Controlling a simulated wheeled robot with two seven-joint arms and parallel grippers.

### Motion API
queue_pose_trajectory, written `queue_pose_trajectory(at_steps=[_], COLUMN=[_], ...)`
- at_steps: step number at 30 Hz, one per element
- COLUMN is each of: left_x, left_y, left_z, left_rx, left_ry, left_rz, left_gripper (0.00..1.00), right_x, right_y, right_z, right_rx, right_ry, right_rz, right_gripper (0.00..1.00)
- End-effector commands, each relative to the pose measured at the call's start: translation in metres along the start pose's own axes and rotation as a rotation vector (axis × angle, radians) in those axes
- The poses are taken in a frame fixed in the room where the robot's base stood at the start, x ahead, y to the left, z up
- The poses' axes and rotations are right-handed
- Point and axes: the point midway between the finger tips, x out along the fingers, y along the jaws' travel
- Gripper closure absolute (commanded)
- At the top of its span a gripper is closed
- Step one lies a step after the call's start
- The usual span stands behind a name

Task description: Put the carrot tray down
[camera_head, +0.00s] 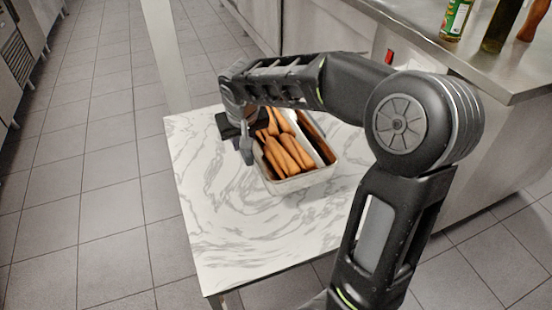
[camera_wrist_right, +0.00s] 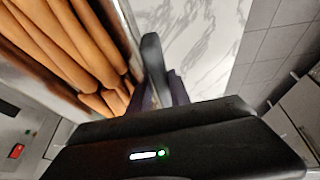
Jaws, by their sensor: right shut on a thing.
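The carrot tray (camera_head: 302,183) is a metal tray holding several orange carrots (camera_head: 284,152), at the back of a white marbled table (camera_head: 230,225). It appears to rest on the tabletop, though I cannot be sure it touches. My right gripper (camera_head: 246,148) is shut on the tray's left rim. In the right wrist view the carrots (camera_wrist_right: 75,45) fill the upper left and a gripper finger (camera_wrist_right: 153,65) stands at the tray's edge. The other finger is mostly hidden. My left gripper is not in view.
A steel counter (camera_head: 420,40) runs along the back right, with a green-labelled bottle (camera_head: 455,18) and a dark bottle (camera_head: 500,25) on it. The table's left and front parts are clear. Grey floor tiles (camera_head: 100,150) lie to the left.

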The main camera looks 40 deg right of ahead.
Motion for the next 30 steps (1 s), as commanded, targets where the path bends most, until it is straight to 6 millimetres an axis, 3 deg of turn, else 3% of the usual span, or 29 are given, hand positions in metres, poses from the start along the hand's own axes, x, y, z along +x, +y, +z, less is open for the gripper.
queue_pose_trajectory(at_steps=[9, 23, 30], left_x=[0.011, 0.013, 0.022], left_y=[-0.004, -0.005, -0.009], left_z=[0.0, 0.0, 0.0], left_rx=[-0.001, -0.001, -0.002], left_ry=[0.0, 0.0, 0.0], left_rz=[0.0, 0.0, 0.0], left_gripper=[0.64, 0.64, 0.64], right_x=[0.039, 0.049, 0.081], right_y=[-0.002, -0.003, -0.005], right_z=[0.016, 0.02, 0.033], right_rx=[-0.001, -0.002, -0.003], right_ry=[0.0, 0.001, -0.001], right_rz=[0.001, 0.001, 0.001], right_gripper=[1.0, 1.0, 1.0])
